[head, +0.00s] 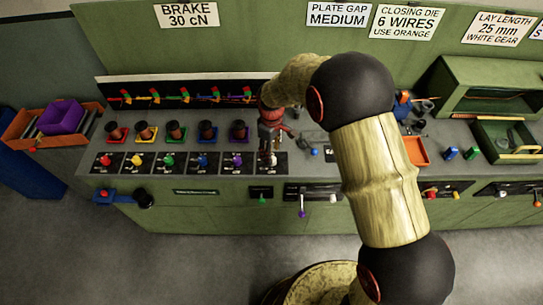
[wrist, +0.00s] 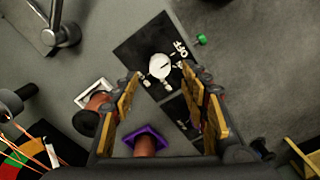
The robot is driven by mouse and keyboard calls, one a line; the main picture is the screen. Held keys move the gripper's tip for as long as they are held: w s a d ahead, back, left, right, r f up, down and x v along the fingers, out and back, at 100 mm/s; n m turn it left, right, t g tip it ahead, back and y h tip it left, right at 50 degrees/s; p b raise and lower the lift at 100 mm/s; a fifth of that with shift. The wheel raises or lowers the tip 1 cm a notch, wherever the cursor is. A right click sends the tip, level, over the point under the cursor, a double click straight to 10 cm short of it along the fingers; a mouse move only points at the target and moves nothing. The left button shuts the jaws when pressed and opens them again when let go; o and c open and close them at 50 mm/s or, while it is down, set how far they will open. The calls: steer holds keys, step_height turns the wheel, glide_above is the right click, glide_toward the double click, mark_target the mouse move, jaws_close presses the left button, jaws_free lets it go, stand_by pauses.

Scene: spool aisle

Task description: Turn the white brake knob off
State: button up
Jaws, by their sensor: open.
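The white brake knob (wrist: 159,66) sits on a black plate (wrist: 135,47) in the wrist view.
A purple-based spool (wrist: 146,143) and a white-based spool (wrist: 97,99) stand close to my gripper. Red (head: 106,160), yellow (head: 137,160), green (head: 168,161), blue (head: 203,161) and purple (head: 237,160) knobs line up to the left. A sign (head: 187,14) reads "BRAKE 30 cN".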

step_height(320, 180, up, 8)
steer(key=shift+f, duration=0.25)
stand_by(0.5)
steer(key=s+d+r+m+t+b, duration=0.1)
steer(key=s+d+r+m+t, duration=0.1)
steer(key=s+d+r, duration=0.3)
steer(key=s+d+r+m+t+b, duration=0.1)
steer(key=s+d+r+m, duration=0.4)
steer(key=s, duration=0.9)
steer(key=s+d+r+m+t+b, duration=0.2)
steer(key=s+d+r+m, duration=0.2)
steer(key=s+r, duration=0.5)
steer(key=shift+s+d+r+t, duration=0.15)
steer(key=shift+d+r+t, duration=0.15)
steer(key=shift+d, duration=1.1)
